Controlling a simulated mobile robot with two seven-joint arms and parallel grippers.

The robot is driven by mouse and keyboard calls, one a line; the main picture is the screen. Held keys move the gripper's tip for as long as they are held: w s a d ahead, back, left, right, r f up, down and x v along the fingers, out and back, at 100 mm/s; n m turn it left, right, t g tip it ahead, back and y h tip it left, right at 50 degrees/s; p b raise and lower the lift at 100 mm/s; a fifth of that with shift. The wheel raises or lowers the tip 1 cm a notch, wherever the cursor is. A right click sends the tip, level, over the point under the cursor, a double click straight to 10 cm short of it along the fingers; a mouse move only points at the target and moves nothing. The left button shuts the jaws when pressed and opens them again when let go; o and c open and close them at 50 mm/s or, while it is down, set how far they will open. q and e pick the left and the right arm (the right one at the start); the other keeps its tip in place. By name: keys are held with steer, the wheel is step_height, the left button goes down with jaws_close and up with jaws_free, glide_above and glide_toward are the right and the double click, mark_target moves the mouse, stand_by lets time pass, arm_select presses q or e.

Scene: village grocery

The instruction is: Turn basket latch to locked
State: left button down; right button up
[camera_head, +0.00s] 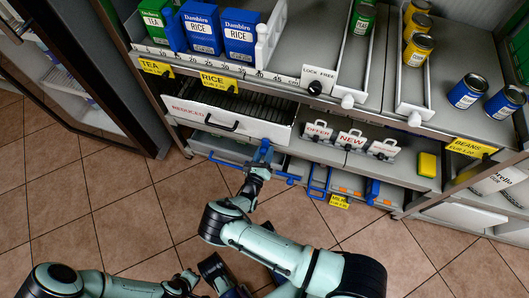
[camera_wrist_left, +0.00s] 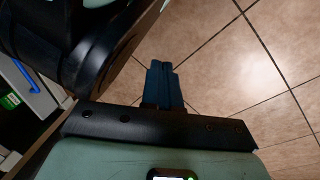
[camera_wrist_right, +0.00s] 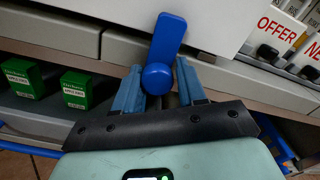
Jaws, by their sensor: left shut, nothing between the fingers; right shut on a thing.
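A blue latch lever (camera_wrist_right: 168,45) with a round blue knob (camera_wrist_right: 157,77) shows in the right wrist view at the lower edge of a white drawer front. The lever points up and leans slightly right. My right gripper (camera_wrist_right: 158,92) is shut on the knob, one finger on each side. In the head view my right gripper (camera_head: 260,168) is at the lower right of the white basket front (camera_head: 228,116) marked REDUCED. My left gripper (camera_wrist_left: 164,85) is shut and empty over the tiled floor, away from the latch.
A LOCK FREE label (camera_head: 319,75) stands on the shelf edge above. Green boxes (camera_wrist_right: 78,90) sit on a lower shelf. A dark-framed door (camera_head: 75,85) stands left. The tiled floor (camera_head: 120,200) in front is open.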

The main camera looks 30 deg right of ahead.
steer(key=shift+w+a+r, duration=0.3)
steer(key=shift+w+r, duration=0.1)
steer(key=shift+r, duration=0.05)
steer(key=o, duration=0.9)
steer(key=shift+f, duration=0.1)
steer(key=shift+s, duration=0.1)
steer(key=shift+s+a+f, duration=0.1)
arm_select(q)
steer(key=w+r+t+p, duration=0.1)
steer(key=w+r+p, duration=0.1)
steer(key=w+r, duration=0.2)
steer(key=shift+w+d+t, duration=0.25)
steer(key=shift+d+t, duration=0.05)
steer(key=shift+d, duration=0.05)
arm_select(e)
steer(key=v, duration=1.3)
steer(key=shift+s, duration=0.1)
